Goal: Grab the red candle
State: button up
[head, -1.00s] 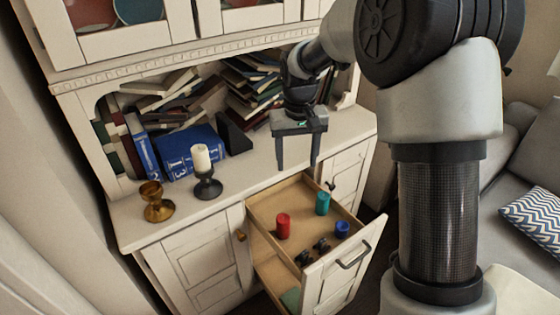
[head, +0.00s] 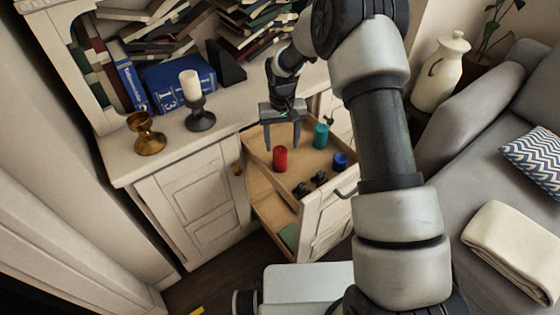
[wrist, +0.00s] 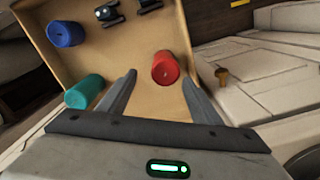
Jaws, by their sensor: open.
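The red candle (head: 280,158) stands upright in the open drawer (head: 262,152), near its left side. In the wrist view the red candle (wrist: 165,68) shows between the lines of my two fingers, beyond their tips and nearer the right finger. My gripper (head: 283,146) is open and empty, pointing down above the back of the drawer. It also shows in the wrist view (wrist: 160,78), with both fingers apart. In the head view the fingertips look just above and behind the candle; the exact gap is hard to tell.
A teal candle (head: 321,135), a blue candle (head: 340,160) and small dark objects (head: 310,184) share the drawer. A brass goblet (head: 146,134) and a white candle in a dark holder (head: 193,92) stand on the cabinet top, with books behind. A sofa (head: 460,170) is at right.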

aim_at(280, 150)
jog(key=f, duration=0.2)
jog(key=f+b, duration=0.1)
jog(key=s+f, duration=0.1)
jog(key=f, duration=0.1)
jog(key=shift+a+f, duration=0.35)
jog(key=c, duration=1.2)
